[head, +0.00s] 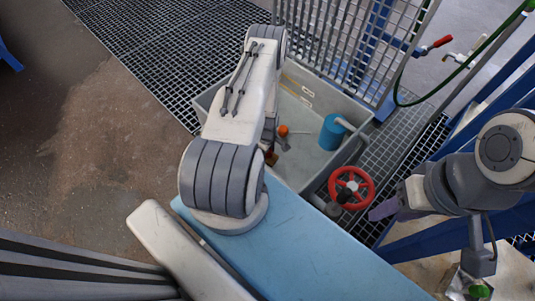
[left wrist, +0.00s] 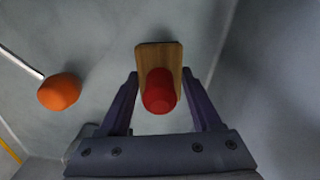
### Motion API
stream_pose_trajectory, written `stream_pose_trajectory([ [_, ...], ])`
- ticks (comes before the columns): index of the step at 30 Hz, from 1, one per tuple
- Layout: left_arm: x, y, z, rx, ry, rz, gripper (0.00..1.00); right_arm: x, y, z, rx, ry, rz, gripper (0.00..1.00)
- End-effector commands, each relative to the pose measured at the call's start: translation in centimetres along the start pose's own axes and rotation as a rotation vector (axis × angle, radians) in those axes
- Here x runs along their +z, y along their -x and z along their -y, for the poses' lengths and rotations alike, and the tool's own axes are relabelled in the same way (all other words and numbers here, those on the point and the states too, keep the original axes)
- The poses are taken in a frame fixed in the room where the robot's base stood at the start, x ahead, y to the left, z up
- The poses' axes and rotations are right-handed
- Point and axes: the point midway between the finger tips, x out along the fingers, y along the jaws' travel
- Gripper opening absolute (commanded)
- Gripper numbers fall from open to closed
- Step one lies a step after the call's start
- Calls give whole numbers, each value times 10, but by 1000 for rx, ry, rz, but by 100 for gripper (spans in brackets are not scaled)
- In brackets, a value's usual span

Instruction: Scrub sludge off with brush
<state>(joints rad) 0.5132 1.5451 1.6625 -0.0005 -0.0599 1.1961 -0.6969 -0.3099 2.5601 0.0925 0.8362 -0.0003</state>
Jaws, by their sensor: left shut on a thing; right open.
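In the left wrist view my left gripper (left wrist: 159,76) is shut on a brush (left wrist: 160,92), with a wooden block and a red knob-like handle between the fingers. The bristles are hidden from this view. In the head view my left arm hides most of this gripper; a small red bit of the brush (head: 270,156) shows beside the arm, over the grey tub (head: 300,96). No sludge can be made out clearly in the tub. My right gripper (head: 383,210) is open and empty, close to a red handwheel (head: 351,187).
In the tub are a blue cylinder (head: 331,132) with a grey pipe and an orange-ended tool (head: 283,130), also in the left wrist view (left wrist: 60,92). A light-blue surface (head: 310,250) lies in front. A mesh panel (head: 345,40) stands behind. A brown patch marks the floor (head: 110,140).

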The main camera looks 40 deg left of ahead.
Motion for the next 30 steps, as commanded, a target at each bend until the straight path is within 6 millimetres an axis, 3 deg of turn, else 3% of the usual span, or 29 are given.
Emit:
stream_pose_trajectory([
  [1, 0, 11, 0, 1, 1, -1, 0, -1, 10, 1, 0, 0, 0, 50],
  [30, -1, 109, -2, 7, 1, -3, 0, -5, 92, 7, 0, 0, 0, 50],
])
